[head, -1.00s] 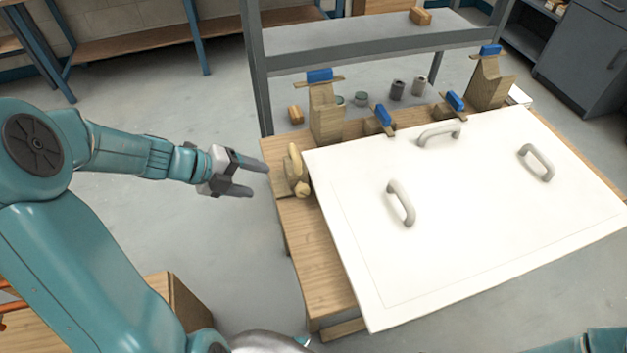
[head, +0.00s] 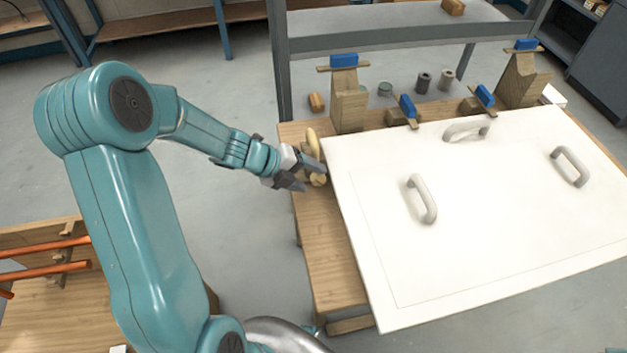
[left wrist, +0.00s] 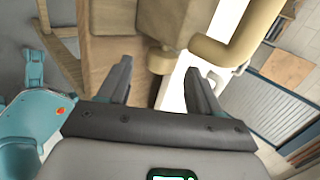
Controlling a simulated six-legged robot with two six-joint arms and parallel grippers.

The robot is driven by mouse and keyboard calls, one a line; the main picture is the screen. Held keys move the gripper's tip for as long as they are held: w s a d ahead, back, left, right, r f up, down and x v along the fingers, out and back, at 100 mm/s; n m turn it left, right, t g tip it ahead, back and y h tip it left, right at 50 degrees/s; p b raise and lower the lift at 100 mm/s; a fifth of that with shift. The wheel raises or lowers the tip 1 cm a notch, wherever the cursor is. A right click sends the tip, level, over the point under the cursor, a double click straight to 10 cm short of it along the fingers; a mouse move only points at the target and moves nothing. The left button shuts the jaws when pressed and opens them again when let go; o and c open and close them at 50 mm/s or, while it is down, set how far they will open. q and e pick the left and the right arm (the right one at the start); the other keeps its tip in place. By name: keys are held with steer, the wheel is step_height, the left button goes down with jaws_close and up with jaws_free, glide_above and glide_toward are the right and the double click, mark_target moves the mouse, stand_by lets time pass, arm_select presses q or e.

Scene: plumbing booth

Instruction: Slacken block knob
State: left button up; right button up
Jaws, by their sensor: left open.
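The block knob (head: 318,180) is a pale wooden piece on the left edge of the wooden table, beside the white panel (head: 470,230). In the head view my left gripper (head: 311,179) is at the knob and partly hides it. In the left wrist view the left gripper (left wrist: 160,80) has its two fingers apart, with nothing held between them. There the wooden knob and its block (left wrist: 160,58) lie just ahead of the fingertips, and a curved tan wooden part (left wrist: 238,38) shows at upper right. Whether the fingers touch the knob I cannot tell. My right gripper is not in view.
The white panel carries several grey handles (head: 421,199). Wooden stands with blue pieces (head: 344,60) line its far edge. A grey metal bench (head: 400,47) stands behind. Orange pipes (head: 45,271) lie on a wooden surface at lower left.

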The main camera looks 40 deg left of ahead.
mark_target(312, 180)
arm_select(q)
steer(key=shift+x, duration=1.2)
steer(key=c, duration=1)
steer(key=shift+b, duration=0.5)
steer(key=shift+c, duration=0.2)
steer(key=t+h+b, duration=0.1)
steer(key=b, duration=0.3)
steer(key=f+t+h+b, duration=0.1)
steer(key=t+b, duration=0.1)
steer(key=b, duration=0.3)
steer(key=t+h+b, duration=0.1)
steer(key=b, duration=0.3)
steer(key=shift+s+a+f+t+h+b, duration=0.1)
steer(key=shift+a+f+t+h+b, duration=0.05)
steer(key=shift+f+t+h+b, duration=0.2)
steer(key=shift+r+t+h+b, duration=0.35)
steer(key=shift+t+b, duration=0.1)
steer(key=shift+b, duration=0.4)
steer(key=o, duration=1)
steer(key=shift+o, duration=0.2)
